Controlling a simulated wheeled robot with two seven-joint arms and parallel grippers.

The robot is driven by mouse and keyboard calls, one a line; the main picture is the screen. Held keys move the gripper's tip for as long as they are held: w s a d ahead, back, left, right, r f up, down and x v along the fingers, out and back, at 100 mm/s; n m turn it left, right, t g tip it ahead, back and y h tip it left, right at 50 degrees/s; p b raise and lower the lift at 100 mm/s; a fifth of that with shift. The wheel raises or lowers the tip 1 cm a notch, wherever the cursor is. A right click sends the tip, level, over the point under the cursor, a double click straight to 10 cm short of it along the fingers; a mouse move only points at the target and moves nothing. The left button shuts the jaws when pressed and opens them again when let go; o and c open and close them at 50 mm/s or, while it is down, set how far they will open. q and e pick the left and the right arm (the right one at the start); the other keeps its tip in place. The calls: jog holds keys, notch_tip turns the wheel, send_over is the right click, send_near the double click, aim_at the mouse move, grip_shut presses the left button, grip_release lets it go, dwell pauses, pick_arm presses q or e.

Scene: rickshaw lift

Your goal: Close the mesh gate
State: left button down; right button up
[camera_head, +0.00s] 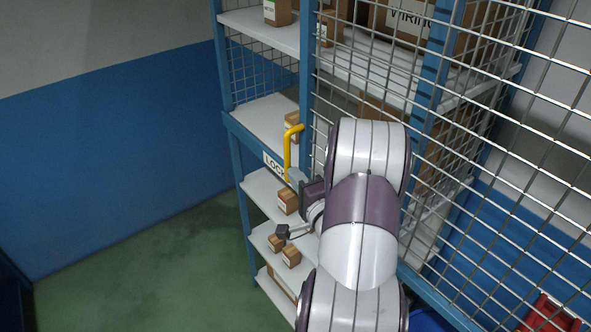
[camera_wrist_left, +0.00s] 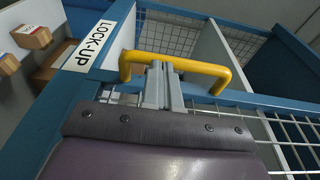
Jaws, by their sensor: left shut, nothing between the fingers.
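The mesh gate (camera_head: 345,60) has a blue frame and a grid of thin metal bars, and it stands across the front of a shelf rack. A yellow handle (camera_head: 291,150) is fixed to its blue edge post; it also shows in the left wrist view (camera_wrist_left: 204,69). My left gripper (camera_head: 296,178) is at the handle, and its fingers (camera_wrist_left: 160,70) are shut with nothing between them. The fingertips overlap the handle's bar in the left wrist view; I cannot tell whether they touch it. My arm hides the gate's lower middle. My right gripper is not in view.
A white LOCK-UP label (camera_head: 274,164) is on the blue rail beside the handle. Shelves (camera_head: 265,115) hold several cardboard boxes. More mesh (camera_head: 520,130) fills the right side. Green floor (camera_head: 150,265) is clear at the left, before a blue and grey wall (camera_head: 110,150).

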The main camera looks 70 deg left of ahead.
pick_arm(q)
jog(key=shift+s+a, duration=0.1)
jog(key=shift+a, duration=0.05)
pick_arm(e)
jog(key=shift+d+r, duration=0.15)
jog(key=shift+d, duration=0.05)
pick_arm(q)
jog(key=shift+a, duration=0.2)
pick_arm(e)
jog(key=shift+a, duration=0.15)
